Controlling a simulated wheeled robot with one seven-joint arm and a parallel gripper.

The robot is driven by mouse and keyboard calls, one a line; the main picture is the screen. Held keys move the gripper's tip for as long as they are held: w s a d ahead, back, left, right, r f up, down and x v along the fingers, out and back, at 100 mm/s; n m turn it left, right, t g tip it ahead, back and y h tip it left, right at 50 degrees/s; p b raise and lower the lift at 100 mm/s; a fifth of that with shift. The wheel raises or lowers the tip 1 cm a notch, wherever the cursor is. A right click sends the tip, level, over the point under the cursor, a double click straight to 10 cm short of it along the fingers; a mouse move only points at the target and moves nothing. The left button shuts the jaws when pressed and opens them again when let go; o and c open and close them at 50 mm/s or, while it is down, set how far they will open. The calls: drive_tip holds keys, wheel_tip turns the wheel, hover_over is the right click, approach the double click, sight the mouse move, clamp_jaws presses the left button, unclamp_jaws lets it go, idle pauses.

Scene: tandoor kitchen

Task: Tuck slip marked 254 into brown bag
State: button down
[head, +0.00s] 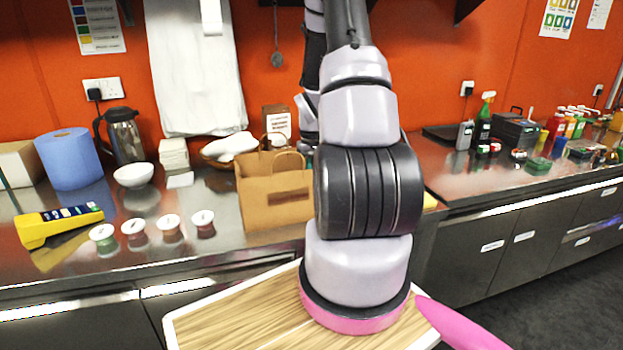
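The brown paper bag (273,195) stands upright on the steel counter, just left of my arm, with its handles raised. Its right edge is close to my arm in the picture. A small white paper (180,180) lies flat on the counter left of the bag; no number can be read on it. I cannot make out a slip marked 254. The far part of my arm comes down behind the nearer links, above and behind the bag's right side. My gripper's fingers are hidden there, so I cannot see whether they hold anything.
A basket (212,160) and a brown box (275,117) stand behind the bag. Bottles crowd the right counter.

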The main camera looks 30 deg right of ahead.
drive_tip(key=c, duration=1)
unclamp_jaws()
drive_tip(key=shift+r, duration=0.1)
wheel_tip(320, 180, up, 16)
idle(0.9)
idle(0.3)
